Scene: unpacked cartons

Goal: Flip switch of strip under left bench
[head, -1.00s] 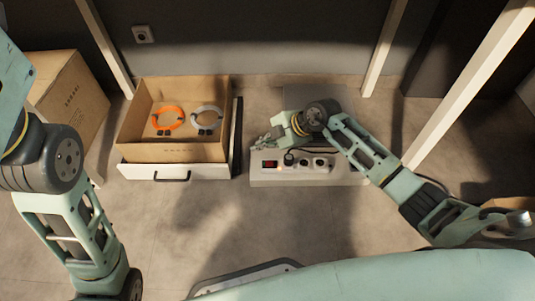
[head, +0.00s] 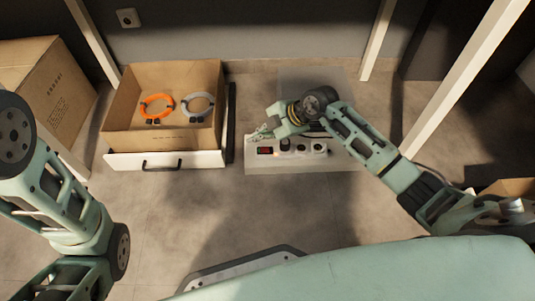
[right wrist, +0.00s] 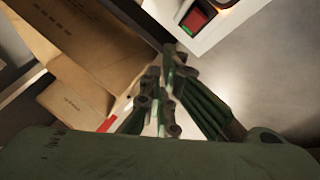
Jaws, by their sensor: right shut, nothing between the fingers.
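The power strip (head: 290,166) is a pale block on the floor at the centre right, with a row of sockets on top. Its red rocker switch (head: 265,150) sits at the left end. In the right wrist view the strip's corner (right wrist: 222,38) is at the top, with the red switch (right wrist: 194,20) and a green patch beside it. My right gripper (head: 260,133) is shut and empty, just behind the switch end in the head view. In the right wrist view its fingertips (right wrist: 166,58) are below-left of the switch, apparently apart from it. My left gripper is out of view.
A closed carton (head: 45,85) is at far left. White bench legs (head: 378,40) rise behind and at right.

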